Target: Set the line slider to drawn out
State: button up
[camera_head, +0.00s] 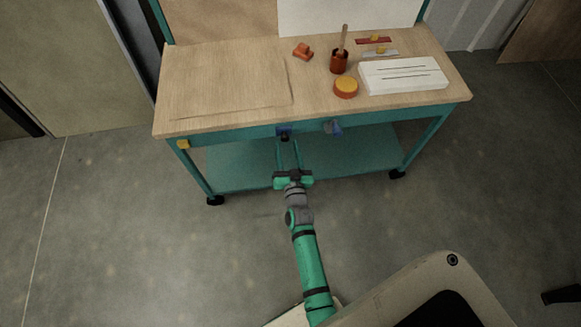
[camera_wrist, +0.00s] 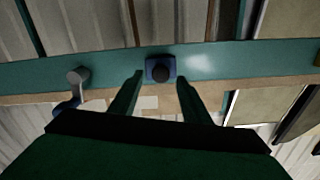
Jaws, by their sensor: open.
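A small dark knob on a blue square plate (camera_head: 284,130) sits on the teal front edge of the workbench; it looks like the line slider, though no label shows. My gripper (camera_head: 289,143) is open and empty, reaching up to the front edge from below the worktop level. In the wrist view its two green fingers (camera_wrist: 160,82) point at the plate, one on each side, apart from it. How far the knob stands out is hard to tell.
A grey and blue crank handle (camera_head: 333,127) sits right of the knob, left in the wrist view (camera_wrist: 76,82). A lower teal shelf (camera_head: 240,168) lies beneath.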

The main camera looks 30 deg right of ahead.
jog(key=v, duration=0.8)
jog(key=shift+s, duration=0.25)
jog(key=shift+a, duration=0.15)
jog(key=s+a+r+n+y, duration=0.2)
jog(key=s+a, duration=0.5)
jog(key=s, duration=0.2)
jog(key=s+a+r+n+y, duration=0.2)
jog(key=s+a+n, duration=0.1)
jog(key=s+a, duration=0.45)
jog(key=s+a+r+n+g+y, duration=0.1)
jog(key=s+a+r+y, duration=0.1)
jog(key=s+a+r, duration=0.6)
jog(key=s+r, duration=0.1)
jog(key=s, duration=0.2)
jog(key=shift+r+n+g, duration=0.25)
jog(key=shift+n+g, duration=0.05)
jog(key=shift+a, duration=0.1)
jog(key=shift+c, duration=0.3)
dwell(1.3)
